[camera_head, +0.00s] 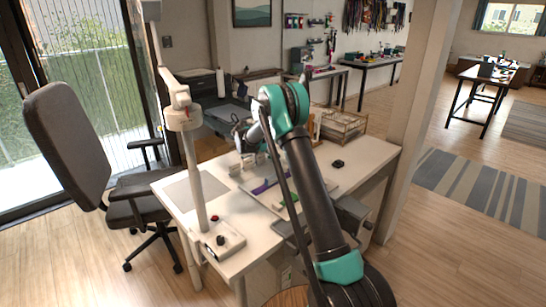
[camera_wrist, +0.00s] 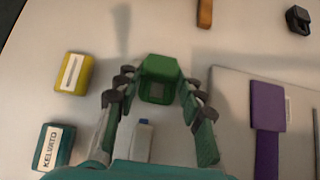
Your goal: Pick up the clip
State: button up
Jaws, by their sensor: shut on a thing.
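In the wrist view, a green block-shaped piece with a square recess, which looks like the clip (camera_wrist: 159,79), sits between the fingertips of my gripper (camera_wrist: 157,88). The fingers press on it from both sides. Whether it is clear of the surface cannot be told. In the head view, my arm hides most of the gripper and the piece it holds.
The wrist view shows a yellow box (camera_wrist: 72,74), a teal labelled box (camera_wrist: 57,146), a purple piece (camera_wrist: 267,106), an orange piece (camera_wrist: 205,13) and a black object (camera_wrist: 298,19). In the head view, a wooden rack (camera_head: 343,126) and lamp post (camera_head: 194,160) stand on the table (camera_head: 372,152).

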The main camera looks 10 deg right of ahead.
aim_at(272, 157)
notch_tip(272, 157, up, 20)
jog(key=shift+f, duration=0.15)
dwell(0.7)
